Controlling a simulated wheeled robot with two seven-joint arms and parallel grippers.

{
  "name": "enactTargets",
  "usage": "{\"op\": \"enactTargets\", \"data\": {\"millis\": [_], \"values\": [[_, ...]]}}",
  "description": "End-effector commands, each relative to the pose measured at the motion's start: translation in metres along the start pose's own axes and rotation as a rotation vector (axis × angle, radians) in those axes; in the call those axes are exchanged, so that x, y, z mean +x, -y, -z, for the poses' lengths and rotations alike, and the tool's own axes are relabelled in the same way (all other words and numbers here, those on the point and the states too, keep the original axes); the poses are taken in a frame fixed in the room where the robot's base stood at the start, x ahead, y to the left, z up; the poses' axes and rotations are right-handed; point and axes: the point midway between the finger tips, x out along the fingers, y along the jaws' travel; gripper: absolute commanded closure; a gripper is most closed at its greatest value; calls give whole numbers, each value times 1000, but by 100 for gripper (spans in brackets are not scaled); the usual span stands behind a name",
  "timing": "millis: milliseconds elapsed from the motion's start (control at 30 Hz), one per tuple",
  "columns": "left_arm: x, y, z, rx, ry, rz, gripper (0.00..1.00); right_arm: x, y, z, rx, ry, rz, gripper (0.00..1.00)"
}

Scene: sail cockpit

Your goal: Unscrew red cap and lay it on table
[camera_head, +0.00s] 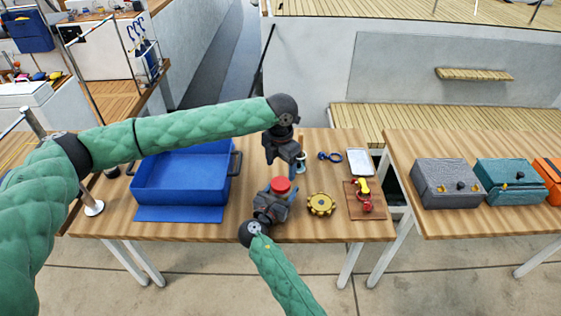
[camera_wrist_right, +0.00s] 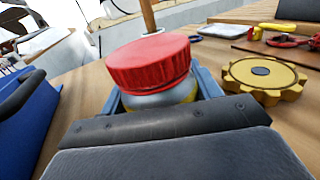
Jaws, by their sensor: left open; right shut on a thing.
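The red cap (camera_head: 280,185) sits on top of a jar-like container in front of me on the wooden table (camera_head: 185,225). The fingertips of the left gripper are partly hard to make out.
A blue bin (camera_head: 182,180) stands at the left. A yellow gear-like wheel (camera_head: 321,204) lies right of the container. Farther right is a brown board (camera_head: 366,210) with red and yellow items, and a white tray (camera_head: 360,162). Blue rings (camera_head: 330,157) lie behind. Bare table shows at front right.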

Motion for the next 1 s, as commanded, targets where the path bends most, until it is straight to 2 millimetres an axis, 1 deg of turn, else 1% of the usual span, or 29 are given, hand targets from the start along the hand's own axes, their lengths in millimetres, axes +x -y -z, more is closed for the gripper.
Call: {"op": "enactTargets", "data": {"millis": [300,400,533,767,800,867,1000], "values": [[44,0,0,-1,-2,1,26,0,0,0,0,-1,0,100],[55,0,0,-1,-2,1,26,0,0,0,0,-1,0,100],[63,-1,0,-2,0,-1,26,0,0,0,0,-1,0,100],[64,0,0,-2,0,-1,26,0,0,0,0,0,0,100],[64,0,0,-2,0,-1,28,0,0,0,0,0,0,100],[64,0,0,-2,0,0,40,0,0,0,0,0,0,100],[64,0,0,-2,0,0,68,0,0,0,0,0,0,100]]}}
